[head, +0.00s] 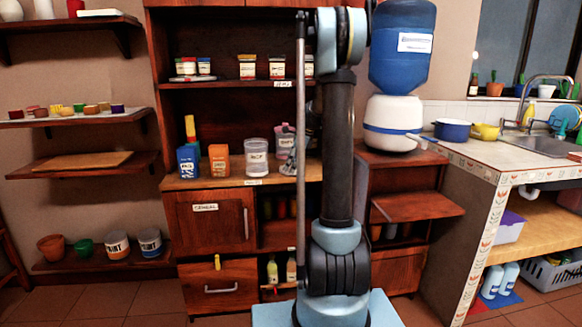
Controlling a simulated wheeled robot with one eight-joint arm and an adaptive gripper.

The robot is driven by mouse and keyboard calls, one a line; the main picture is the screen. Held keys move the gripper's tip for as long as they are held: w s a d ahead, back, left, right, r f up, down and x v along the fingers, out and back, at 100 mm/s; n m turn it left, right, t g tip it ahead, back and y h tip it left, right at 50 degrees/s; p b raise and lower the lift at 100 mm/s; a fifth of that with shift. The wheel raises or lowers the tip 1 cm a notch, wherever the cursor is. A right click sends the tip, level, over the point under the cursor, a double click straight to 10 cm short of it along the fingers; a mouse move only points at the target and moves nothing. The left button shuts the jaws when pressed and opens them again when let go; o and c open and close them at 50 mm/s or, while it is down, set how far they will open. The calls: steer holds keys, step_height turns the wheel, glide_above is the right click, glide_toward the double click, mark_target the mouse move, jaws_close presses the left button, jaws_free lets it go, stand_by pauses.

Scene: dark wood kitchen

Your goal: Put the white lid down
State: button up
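No separate white lid can be made out for certain. A clear, whitish labelled container (256,161) stands upright on the wooden cabinet's counter, left of my arm. Its top looks pale; whether a lid sits on it is unclear.
Blue (188,164) and orange (219,161) boxes stand left on the cabinet counter (183,182). Jars line the shelf above. A blue water dispenser (401,50) stands right of my arm. A tiled sink counter (480,150) is at the right, with a blue pot (452,131).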

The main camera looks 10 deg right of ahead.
steer(key=shift+o, duration=0.7)
steer(key=shift+d, duration=0.1)
steer(key=v, duration=1.1)
steer(key=s+a+n+h, duration=0.1)
steer(key=s+a+n, duration=0.3)
steer(key=s, duration=0.8)
steer(key=s+f+n+h, duration=0.1)
steer(key=s+f+n, duration=0.4)
steer(key=s, duration=0.5)
steer(key=s+f+n+h, duration=0.1)
steer(key=s+f+n, duration=0.5)
steer(key=s, duration=0.4)
steer(key=s+f+n+t+h, duration=0.1)
steer(key=s+f+n, duration=0.5)
steer(key=s, duration=0.5)
steer(key=shift+f, duration=0.25)
